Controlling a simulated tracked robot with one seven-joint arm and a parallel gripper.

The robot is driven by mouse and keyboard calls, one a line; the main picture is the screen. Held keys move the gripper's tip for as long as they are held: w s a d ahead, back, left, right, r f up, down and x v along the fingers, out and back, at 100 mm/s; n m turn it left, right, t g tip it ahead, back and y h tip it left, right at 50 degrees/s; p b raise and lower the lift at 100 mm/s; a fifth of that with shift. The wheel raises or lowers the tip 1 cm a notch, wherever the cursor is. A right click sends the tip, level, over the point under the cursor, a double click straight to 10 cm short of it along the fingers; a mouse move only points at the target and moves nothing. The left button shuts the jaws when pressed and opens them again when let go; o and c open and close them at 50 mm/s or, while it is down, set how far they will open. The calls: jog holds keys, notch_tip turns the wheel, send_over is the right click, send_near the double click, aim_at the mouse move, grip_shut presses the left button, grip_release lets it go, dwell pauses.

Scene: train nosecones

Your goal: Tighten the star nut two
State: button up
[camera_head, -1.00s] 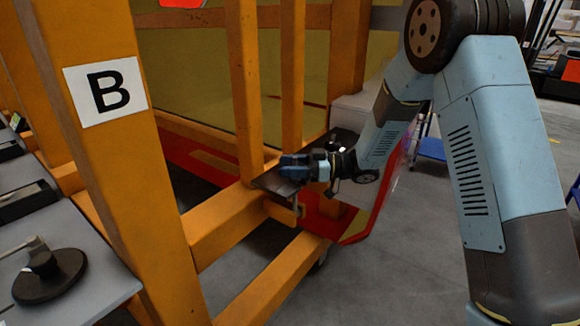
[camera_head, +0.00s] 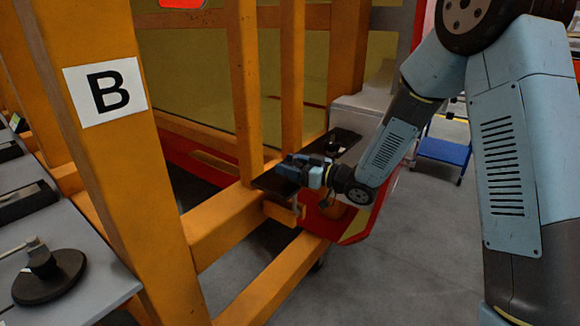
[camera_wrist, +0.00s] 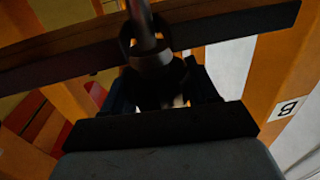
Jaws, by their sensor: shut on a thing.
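A dark flat bar (camera_head: 268,184) lies across the orange frame, and it also crosses the wrist view (camera_wrist: 245,24). A dark round nut (camera_wrist: 152,58) sits on a rod (camera_wrist: 141,20) in the wrist view. My gripper (camera_head: 289,167) is at the near left part of the bar. In the wrist view my gripper (camera_wrist: 160,92) is shut around the nut, with dark fingers on either side. The nut is hidden by the gripper in the head view. A second dark knob (camera_head: 332,146) stands on the far part of the bar, apart from the gripper.
Orange posts (camera_head: 291,75) rise close behind my gripper, and a post with a B sign (camera_head: 105,91) stands at left. A grey bench (camera_head: 85,290) with a dark round base is at lower left. A blue step stool (camera_head: 444,150) stands behind my arm. Grey floor is clear at right.

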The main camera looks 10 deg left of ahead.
jog(key=shift+w+d+m+t+h, duration=0.15)
jog(key=shift+m+t+h, duration=0.35)
jog(key=shift+m+t, duration=0.75)
jog(key=shift+t, duration=0.45)
jog(key=o, duration=1)
jog(key=v, duration=1.3)
jog(key=shift+d, duration=0.35)
